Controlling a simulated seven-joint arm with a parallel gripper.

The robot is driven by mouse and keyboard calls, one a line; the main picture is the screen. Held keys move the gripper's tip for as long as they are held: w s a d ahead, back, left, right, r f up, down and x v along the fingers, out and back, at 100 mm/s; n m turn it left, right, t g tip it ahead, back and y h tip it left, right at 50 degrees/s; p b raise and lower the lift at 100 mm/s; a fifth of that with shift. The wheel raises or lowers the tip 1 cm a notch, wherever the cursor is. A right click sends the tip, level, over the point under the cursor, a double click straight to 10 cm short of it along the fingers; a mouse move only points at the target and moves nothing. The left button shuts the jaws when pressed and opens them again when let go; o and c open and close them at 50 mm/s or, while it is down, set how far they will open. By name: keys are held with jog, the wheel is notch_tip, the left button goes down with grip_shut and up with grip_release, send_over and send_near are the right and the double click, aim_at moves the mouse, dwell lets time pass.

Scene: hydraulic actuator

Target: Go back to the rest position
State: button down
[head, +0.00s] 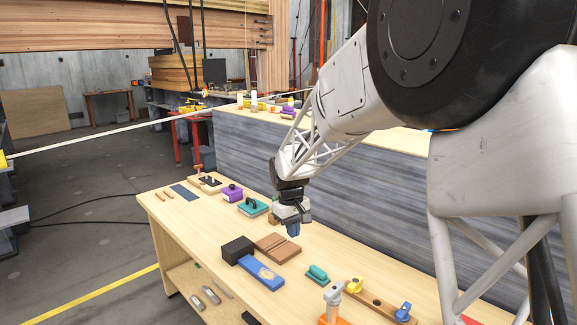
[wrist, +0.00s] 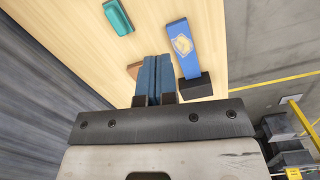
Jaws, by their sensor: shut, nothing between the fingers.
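My gripper (head: 293,228) hangs over the middle of the wooden workbench (head: 205,243), with its blue fingers pointing down. In the wrist view the two blue fingers (wrist: 154,80) lie side by side against each other, shut with nothing between them. The gripper is above the bench, apart from the objects there. A brown grooved wooden block (head: 277,247) lies just below and beside it in the head view, and the fingers partly hide it in the wrist view.
A black block (head: 238,250) and a blue piece (head: 262,273) lie left of the gripper. A teal piece (head: 317,274) lies nearer. A purple object (head: 232,194) and a teal tool (head: 253,207) stand farther back. A grey panelled wall (head: 350,170) runs behind the bench.

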jog(key=s+d+r+m, duration=0.2)
jog(key=s+d+r, duration=0.5)
jog(key=s, duration=0.4)
jog(key=s+d+m+t, duration=0.1)
jog(key=s+d, duration=0.2)
jog(key=s, duration=0.7)
jog(key=s+d+m+t, duration=0.1)
jog(key=s+d+m, duration=0.1)
jog(key=s, duration=0.9)
jog(key=s+d+m+t, duration=0.1)
jog(key=s+d, duration=0.4)
jog(key=s, duration=0.5)
jog(key=shift+s+r+m, duration=0.2)
jog(key=shift+m, duration=0.1)
